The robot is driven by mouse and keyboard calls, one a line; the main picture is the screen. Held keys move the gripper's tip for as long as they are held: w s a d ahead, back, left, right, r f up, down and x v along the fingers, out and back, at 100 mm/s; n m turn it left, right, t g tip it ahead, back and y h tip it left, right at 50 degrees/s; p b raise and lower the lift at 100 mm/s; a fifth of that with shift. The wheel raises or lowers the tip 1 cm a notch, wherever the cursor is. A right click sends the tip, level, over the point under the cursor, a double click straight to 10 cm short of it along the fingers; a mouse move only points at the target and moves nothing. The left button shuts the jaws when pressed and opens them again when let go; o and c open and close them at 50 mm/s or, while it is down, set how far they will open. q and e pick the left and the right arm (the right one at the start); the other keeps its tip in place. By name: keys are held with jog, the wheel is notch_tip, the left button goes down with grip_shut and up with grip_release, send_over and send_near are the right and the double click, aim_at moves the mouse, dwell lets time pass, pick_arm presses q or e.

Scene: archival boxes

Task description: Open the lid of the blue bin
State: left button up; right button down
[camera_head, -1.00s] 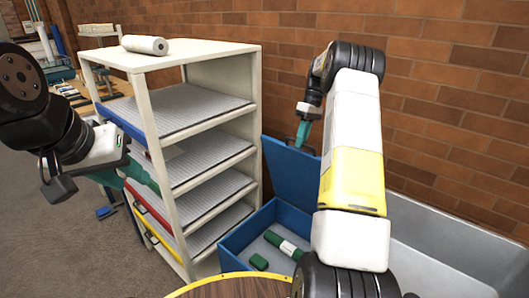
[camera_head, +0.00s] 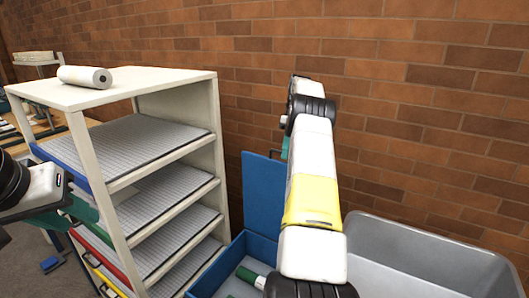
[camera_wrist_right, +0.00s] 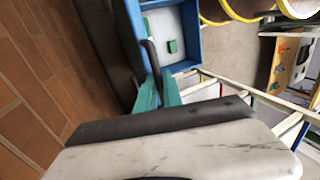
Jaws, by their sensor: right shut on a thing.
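The blue bin (camera_head: 236,262) stands on the floor between the shelf and the grey container. Its blue lid (camera_head: 261,190) is raised and stands upright at the back near the brick wall. My right gripper (camera_head: 285,148) is at the lid's upper edge, partly hidden by my arm. In the right wrist view its teal fingers (camera_wrist_right: 158,92) are shut on the dark lid handle (camera_wrist_right: 149,53), with the open bin beyond. My left gripper (camera_head: 72,207) is at the left in front of the shelf, away from the bin; its fingertips are unclear.
A white shelf (camera_head: 150,95) with several grey trays stands left of the bin, with a white roll (camera_head: 85,76) on top. A grey container (camera_head: 425,250) is at the right. A green-and-white item (camera_head: 250,277) lies in the bin. The brick wall (camera_head: 420,110) closes the back.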

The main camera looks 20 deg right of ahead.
jog(key=shift+s+f, duration=0.1)
jog(key=shift+f, duration=0.2)
jog(key=c, duration=1.5)
grip_release()
jog(key=shift+d, duration=0.1)
jog(key=shift+r, duration=0.1)
jog(key=shift+r, duration=0.1)
jog(key=shift+r, duration=1.7)
jog(key=s+a, duration=0.3)
jog(key=s, duration=0.1)
jog(key=s+a+r, duration=0.1)
jog(key=s+a, duration=0.2)
jog(key=s, duration=0.1)
jog(key=s+a, duration=0.3)
jog(key=s, duration=0.2)
jog(key=shift+s+r, duration=0.1)
jog(key=shift+r, duration=0.1)
